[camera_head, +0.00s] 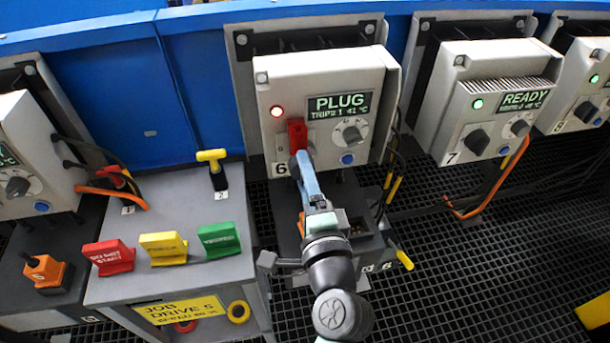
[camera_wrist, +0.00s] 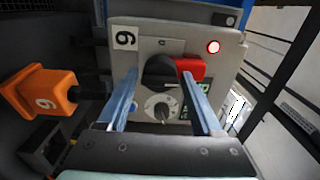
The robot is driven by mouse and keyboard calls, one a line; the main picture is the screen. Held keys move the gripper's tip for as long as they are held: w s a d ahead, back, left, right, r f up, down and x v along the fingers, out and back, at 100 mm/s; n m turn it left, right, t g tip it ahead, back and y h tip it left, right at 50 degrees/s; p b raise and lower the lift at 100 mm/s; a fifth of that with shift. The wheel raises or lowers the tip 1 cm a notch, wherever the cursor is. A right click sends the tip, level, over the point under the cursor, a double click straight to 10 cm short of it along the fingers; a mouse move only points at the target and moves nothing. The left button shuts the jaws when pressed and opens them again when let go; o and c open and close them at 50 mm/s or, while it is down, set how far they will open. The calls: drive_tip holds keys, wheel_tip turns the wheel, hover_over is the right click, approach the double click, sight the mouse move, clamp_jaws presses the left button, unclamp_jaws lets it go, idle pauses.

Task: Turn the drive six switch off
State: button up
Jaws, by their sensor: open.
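The drive six box (camera_head: 262,95) is grey, marked 6, with a lit red lamp (camera_head: 277,111) and a display reading PLUG. Its switch, a dark rounded knob (camera_wrist: 158,72), shows in the wrist view with a red part (camera_wrist: 190,68) against its right side. The red part (camera_head: 297,131) also shows in the head view, upright above my gripper. My gripper (camera_head: 303,160) is open at the front of the box. In the wrist view its blue fingers (camera_wrist: 160,78) stand on either side of the dark knob. Contact cannot be told.
A small dial (camera_head: 352,134) and a blue button (camera_head: 347,159) sit right of the switch. An orange plug (camera_wrist: 40,92) marked 6 is left in the wrist view. A grey cabinet with red, yellow and green tags (camera_head: 219,240) stands left. Drive seven (camera_head: 500,85) is right.

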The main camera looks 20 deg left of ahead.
clamp_jaws()
idle(0.3)
drive_tip(key=shift+f+n+b, duration=0.1)
drive_tip(key=shift+n+b, duration=0.2)
drive_tip(key=n+b, duration=0.2)
drive_tip(key=shift+f+n, duration=0.1)
drive_tip(key=shift+n, duration=0.3)
drive_tip(key=n+b, duration=0.4)
drive_tip(key=n, duration=0.1)
drive_tip(key=n+b, duration=0.3)
drive_tip(key=n, duration=0.2)
drive_tip(key=shift+n+b, duration=1.5)
drive_tip(key=shift+n, duration=0.7)
